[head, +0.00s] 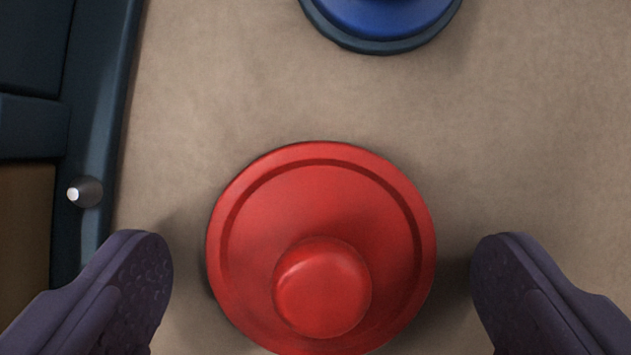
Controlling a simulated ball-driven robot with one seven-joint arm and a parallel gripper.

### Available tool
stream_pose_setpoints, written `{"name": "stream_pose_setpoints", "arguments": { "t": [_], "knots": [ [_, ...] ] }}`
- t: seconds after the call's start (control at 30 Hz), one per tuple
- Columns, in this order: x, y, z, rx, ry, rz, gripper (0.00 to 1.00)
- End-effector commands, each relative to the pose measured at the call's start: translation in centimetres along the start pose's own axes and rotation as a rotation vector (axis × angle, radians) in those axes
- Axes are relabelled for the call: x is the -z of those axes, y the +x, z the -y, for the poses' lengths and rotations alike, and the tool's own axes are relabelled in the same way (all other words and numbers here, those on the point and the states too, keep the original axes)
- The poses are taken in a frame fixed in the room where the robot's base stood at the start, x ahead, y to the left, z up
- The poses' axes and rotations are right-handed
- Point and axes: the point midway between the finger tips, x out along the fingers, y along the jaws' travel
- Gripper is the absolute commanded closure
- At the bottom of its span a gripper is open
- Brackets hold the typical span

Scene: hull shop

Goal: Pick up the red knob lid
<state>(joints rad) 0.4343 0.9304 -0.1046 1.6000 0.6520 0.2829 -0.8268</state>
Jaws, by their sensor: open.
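The red knob lid (321,200) is a round red disc with a raised rim and a round knob. It lies knob up on the tan surface, in the lower middle of the head view. My gripper (321,265) is open, with one dark purple finger to the left of the lid and one to the right. A gap shows between each finger and the lid's edge, so neither finger appears to touch it. The lid's lowest edge is at or past the bottom of the picture.
A blue round object (382,18) with a dark base stands at the top edge, partly cut off. A dark blue frame (98,130) with a small metal peg (84,191) runs along the left. The tan surface (540,130) at the right is clear.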

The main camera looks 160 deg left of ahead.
Motion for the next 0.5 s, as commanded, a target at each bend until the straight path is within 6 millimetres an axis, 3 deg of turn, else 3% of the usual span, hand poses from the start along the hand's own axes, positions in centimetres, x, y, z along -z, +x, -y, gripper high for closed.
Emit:
{"name": "stream_pose_setpoints", "arguments": {
  "t": [0.17,0.4,0.5],
  "knots": [
    [0.02,-0.04,0.02,0.000,0.000,0.000,0.00],
    [0.02,-0.05,0.02,0.000,0.000,0.000,0.53],
    [0.03,-0.06,0.02,0.000,0.000,0.000,0.54]
  ]
}}
